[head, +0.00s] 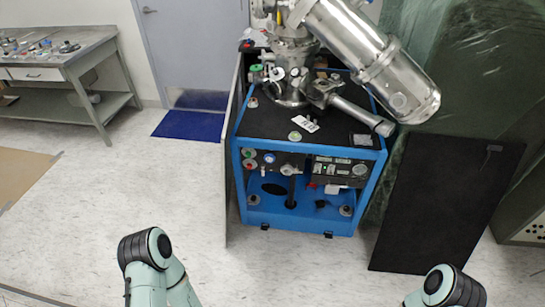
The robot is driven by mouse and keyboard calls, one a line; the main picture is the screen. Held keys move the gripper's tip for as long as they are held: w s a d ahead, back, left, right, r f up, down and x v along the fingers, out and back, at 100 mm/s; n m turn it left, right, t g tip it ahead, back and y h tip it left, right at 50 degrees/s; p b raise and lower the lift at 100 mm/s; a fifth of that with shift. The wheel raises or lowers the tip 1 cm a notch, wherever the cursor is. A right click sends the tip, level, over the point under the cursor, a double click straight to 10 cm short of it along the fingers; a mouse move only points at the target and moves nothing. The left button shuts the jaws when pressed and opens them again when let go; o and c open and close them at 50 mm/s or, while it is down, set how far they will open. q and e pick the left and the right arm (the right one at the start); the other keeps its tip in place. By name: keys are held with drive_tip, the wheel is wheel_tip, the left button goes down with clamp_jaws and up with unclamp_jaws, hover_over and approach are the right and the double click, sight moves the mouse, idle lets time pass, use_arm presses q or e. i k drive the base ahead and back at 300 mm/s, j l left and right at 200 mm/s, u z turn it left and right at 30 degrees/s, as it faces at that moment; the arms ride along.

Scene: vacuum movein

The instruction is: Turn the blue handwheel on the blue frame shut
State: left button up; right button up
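A blue frame (239,196) stands on the floor ahead, a box-shaped cart with an open front. A small round blue part (269,157), which looks like the blue handwheel, sits on the upper left of its front panel. It is too small to tell how far it is turned. Only joints and links of my two arms show along the bottom edge, well short of the frame. Neither gripper is in view.
A metal vacuum vessel (375,65) sits on the frame and leans over its right side. A black panel (435,205) stands close on the right. A workbench (60,55) is at the far left. The floor (195,200) left of the frame is clear.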

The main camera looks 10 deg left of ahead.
sight(270, 158)
drive_tip(key=i+j, duration=0.4)
drive_tip(key=i, duration=0.15)
drive_tip(key=i+j, duration=0.4)
drive_tip(key=i, duration=0.15)
